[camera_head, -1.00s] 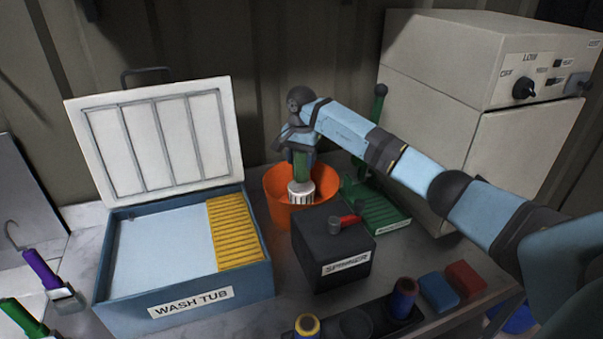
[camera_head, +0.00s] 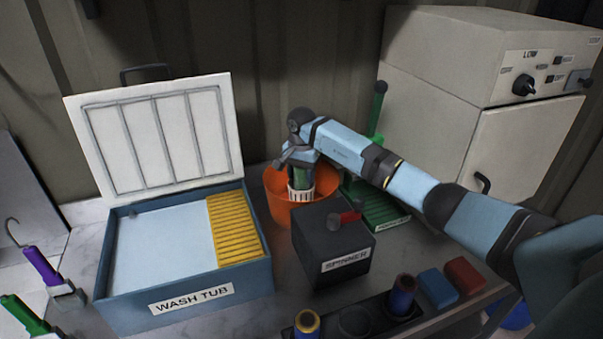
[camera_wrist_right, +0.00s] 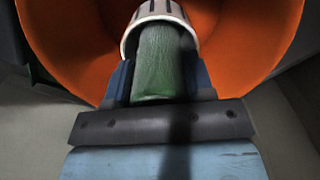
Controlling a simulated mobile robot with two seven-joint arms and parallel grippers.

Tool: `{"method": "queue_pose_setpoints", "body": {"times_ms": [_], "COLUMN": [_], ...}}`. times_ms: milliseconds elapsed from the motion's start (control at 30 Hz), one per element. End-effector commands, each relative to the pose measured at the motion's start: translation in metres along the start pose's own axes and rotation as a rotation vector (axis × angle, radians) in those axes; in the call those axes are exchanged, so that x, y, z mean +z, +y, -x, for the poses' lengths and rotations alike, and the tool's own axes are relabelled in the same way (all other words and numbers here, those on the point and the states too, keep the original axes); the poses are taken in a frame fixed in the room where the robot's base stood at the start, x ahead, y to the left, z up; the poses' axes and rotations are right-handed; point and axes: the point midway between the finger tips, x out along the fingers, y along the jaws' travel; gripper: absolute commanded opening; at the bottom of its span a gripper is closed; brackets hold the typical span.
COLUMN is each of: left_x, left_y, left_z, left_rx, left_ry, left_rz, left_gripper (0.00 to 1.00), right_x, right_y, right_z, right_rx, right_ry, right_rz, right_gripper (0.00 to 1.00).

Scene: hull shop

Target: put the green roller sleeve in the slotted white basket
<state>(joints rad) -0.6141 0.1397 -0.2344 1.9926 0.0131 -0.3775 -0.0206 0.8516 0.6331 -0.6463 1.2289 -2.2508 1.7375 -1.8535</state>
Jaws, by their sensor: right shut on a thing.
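The green roller sleeve (camera_head: 301,176) is in my right gripper (camera_head: 300,168), above the orange bucket, with its lower end at the slotted white basket (camera_head: 301,193). In the right wrist view, the green sleeve (camera_wrist_right: 158,65) lies between the two fingers of my right gripper (camera_wrist_right: 160,80). Its far end reaches inside the rim of the white basket (camera_wrist_right: 160,12). How deep it sits is hidden. The basket is inside the orange bucket (camera_head: 277,205). My left gripper is not in view.
A dark spinner box (camera_head: 320,268) with a red-handled crank stands in front of the bucket. The open wash tub (camera_head: 190,282) is at the left. A green rack (camera_head: 385,212) and a beige cabinet (camera_head: 440,115) are at the right. Rollers stand in a dark holder (camera_head: 375,315) in front.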

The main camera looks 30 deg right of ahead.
Motion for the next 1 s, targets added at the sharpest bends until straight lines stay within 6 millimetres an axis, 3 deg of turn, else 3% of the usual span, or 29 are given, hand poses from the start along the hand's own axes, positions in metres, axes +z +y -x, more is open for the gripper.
{"method": "queue_pose_setpoints", "body": {"times_ms": [233,267,367,733,867,1000], "left_x": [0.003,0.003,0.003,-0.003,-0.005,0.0], "left_y": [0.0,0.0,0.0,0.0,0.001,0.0], "left_z": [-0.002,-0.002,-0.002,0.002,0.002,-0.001], "left_rx": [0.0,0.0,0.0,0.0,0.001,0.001], "left_ry": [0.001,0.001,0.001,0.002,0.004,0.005], "left_rz": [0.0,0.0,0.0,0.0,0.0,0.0], "left_gripper": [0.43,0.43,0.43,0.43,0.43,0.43], "right_x": [0.0,0.0,0.0,0.0,-0.002,-0.002], "right_y": [0.0,0.0,0.0,0.0,0.0,0.0], "right_z": [-0.005,-0.005,-0.005,0.002,0.018,0.049], "right_rx": [-0.001,-0.001,-0.001,-0.001,-0.003,-0.004], "right_ry": [0.0,0.0,0.0,-0.001,0.004,0.006], "right_rz": [-0.001,-0.001,0.0,0.0,0.0,0.0], "right_gripper": [0.26,0.51,0.74,0.74,0.74,0.74]}}
